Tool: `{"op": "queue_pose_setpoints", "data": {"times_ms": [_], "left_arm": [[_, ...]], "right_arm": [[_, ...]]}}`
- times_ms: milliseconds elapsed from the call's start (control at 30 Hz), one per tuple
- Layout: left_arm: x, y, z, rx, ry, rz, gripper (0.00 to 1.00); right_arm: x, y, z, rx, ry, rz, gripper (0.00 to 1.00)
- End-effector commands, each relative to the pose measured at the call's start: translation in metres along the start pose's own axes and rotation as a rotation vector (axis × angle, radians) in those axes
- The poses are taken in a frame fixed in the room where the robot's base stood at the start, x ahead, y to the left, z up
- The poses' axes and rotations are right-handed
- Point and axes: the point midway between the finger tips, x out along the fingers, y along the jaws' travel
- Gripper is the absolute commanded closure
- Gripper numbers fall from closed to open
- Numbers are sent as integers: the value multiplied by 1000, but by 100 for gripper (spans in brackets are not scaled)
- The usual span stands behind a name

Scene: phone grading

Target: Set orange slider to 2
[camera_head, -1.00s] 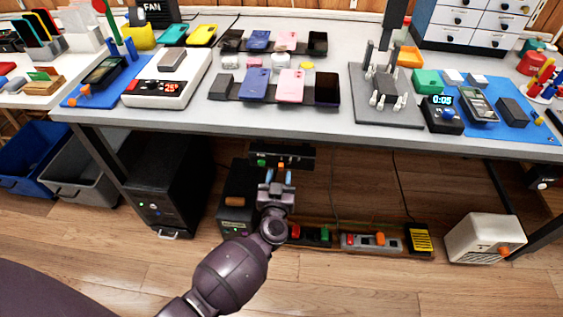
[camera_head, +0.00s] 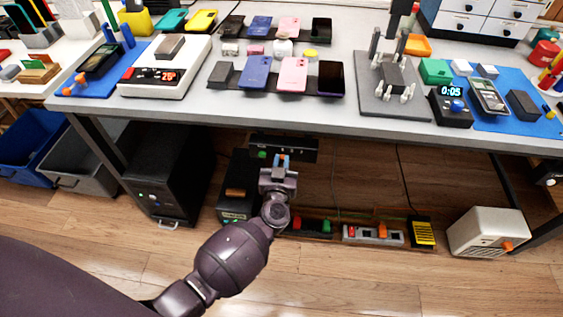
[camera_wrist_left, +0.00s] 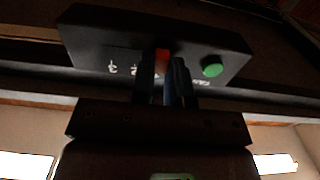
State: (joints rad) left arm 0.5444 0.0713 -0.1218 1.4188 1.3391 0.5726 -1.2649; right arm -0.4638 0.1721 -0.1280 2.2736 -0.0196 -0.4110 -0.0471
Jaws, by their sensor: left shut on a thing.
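A black control box (camera_head: 300,146) is mounted under the front edge of the workbench. It carries a green button (camera_head: 262,154) and a small orange slider (camera_head: 282,157). In the left wrist view the orange slider (camera_wrist_left: 162,57) shows between my fingers, with the green button (camera_wrist_left: 212,66) to its right. White marks sit left of the fingers; a 3 is legible, the others are partly hidden. My left gripper (camera_head: 281,163) is shut on the orange slider, its blue-grey fingers pointing at the box face. It also fills the middle of the left wrist view (camera_wrist_left: 165,75). My right gripper is not in view.
The workbench (camera_head: 310,111) above holds several phones, a heater plate (camera_head: 150,88) and a blue mat. On the floor stand a black computer tower (camera_head: 165,185), a power strip (camera_head: 372,234) and a white heater (camera_head: 488,233).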

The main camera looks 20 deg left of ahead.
Motion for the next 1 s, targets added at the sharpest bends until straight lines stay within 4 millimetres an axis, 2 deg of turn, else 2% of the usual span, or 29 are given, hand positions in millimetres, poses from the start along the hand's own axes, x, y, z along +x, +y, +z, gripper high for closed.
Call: {"op": "queue_pose_setpoints", "data": {"times_ms": [200, 467, 733, 767, 900, 1000], "left_arm": [[0, 2, -1, 0, 1, 0, 100], [0, 25, -3, -3, 1, 0, 100], [0, 25, 1, 0, -2, 1, 100], [0, 25, 1, 0, -2, 1, 82], [0, 25, 1, 0, -1, 1, 61], [0, 25, 0, 0, -1, 1, 60]], "right_arm": [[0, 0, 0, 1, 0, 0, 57], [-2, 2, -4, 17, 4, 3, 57], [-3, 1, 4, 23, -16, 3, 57], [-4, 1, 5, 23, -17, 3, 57], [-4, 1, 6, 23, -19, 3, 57], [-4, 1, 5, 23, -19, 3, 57]]}}
